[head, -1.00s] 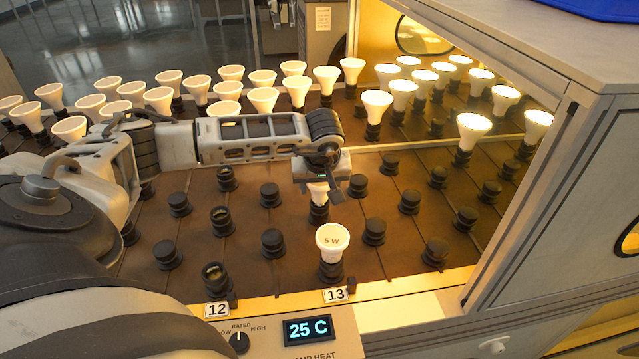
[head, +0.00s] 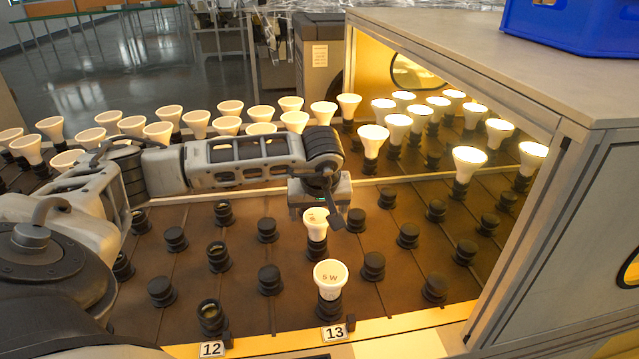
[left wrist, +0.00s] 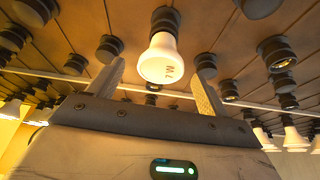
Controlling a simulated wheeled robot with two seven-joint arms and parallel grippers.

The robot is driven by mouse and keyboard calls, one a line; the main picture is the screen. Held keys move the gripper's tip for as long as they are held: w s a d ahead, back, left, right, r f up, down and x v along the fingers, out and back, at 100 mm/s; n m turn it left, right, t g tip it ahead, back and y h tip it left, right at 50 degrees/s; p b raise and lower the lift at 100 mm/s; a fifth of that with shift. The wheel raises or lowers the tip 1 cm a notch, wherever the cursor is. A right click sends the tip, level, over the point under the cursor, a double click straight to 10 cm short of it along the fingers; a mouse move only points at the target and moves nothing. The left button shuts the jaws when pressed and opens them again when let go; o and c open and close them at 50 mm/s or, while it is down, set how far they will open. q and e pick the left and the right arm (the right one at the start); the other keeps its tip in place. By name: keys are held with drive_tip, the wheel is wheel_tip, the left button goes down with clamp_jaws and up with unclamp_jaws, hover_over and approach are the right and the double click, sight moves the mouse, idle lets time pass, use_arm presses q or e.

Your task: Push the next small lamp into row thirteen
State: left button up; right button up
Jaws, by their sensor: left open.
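A small white lamp marked 5 W (head: 330,274) stands upright in the front black socket by the label 13 (head: 335,332). A second small lamp (head: 316,224) sits in the socket behind it in the same row. My left gripper (head: 318,210) is open just above and behind this second lamp. In the left wrist view the lamp (left wrist: 161,60) shows between the two open fingers (left wrist: 158,80), apart from both, with its base in a black socket. My right gripper is not in view.
Several empty black sockets (head: 268,279) fill the rows around. Taller lamps (head: 262,134) stand behind my left arm, and lit lamps (head: 470,160) stand at the right beneath the grey cabinet (head: 575,110). A blue crate (head: 570,22) rests on top.

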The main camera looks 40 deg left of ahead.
use_arm(q)
drive_tip(key=v, duration=1)
drive_tip(key=shift+r, duration=0.35)
